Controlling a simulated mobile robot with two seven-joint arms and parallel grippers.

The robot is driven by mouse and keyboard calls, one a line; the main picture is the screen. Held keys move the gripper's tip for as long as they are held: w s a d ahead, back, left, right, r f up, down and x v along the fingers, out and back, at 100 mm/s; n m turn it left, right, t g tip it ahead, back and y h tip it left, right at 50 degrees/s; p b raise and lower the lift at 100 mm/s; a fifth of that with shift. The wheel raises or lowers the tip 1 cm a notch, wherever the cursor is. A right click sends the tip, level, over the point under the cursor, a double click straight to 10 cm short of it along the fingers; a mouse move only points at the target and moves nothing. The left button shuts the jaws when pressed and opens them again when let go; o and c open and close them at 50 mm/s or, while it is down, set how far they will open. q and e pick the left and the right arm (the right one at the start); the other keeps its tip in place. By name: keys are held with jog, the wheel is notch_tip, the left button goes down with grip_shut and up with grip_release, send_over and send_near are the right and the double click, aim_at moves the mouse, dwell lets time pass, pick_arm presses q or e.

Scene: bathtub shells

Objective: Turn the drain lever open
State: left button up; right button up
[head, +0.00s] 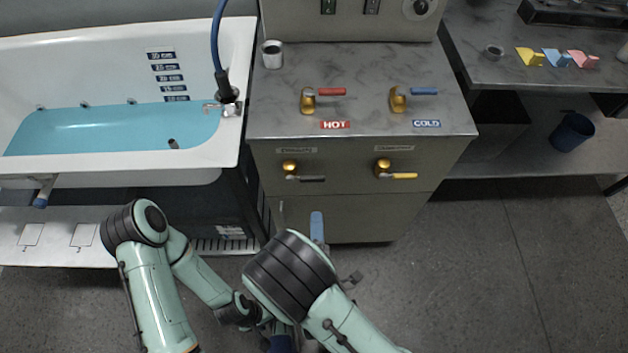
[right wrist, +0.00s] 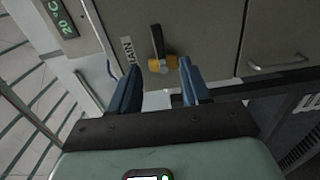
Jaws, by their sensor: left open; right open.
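The drain lever (head: 305,178) has a brass body and a black handle on the cabinet front, under the left label. In the head view its handle lies level, pointing right. In the right wrist view the lever (right wrist: 157,45) shows beside a label ending in "AIN". My right gripper (right wrist: 161,66) is open, its blue fingers apart with the brass body in the gap between their tips; I cannot tell whether they touch it. In the head view one blue finger of the right gripper (head: 317,226) shows below the lever. My left gripper (head: 281,342) is low, partly cut off and empty as far as I see.
A yellow-handled lever (head: 396,175) sits to the right. Red hot (head: 325,92) and blue cold (head: 412,92) levers stand on the top with a metal cup (head: 272,55). The bathtub (head: 110,145) at left holds blue water. The floor at right is clear.

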aim_at(314, 182)
jog(key=w, duration=1.3)
jog(key=shift+w+a+r+b, duration=0.1)
jog(key=shift+w+r+b, duration=0.05)
jog(key=shift+b, duration=0.2)
grip_shut()
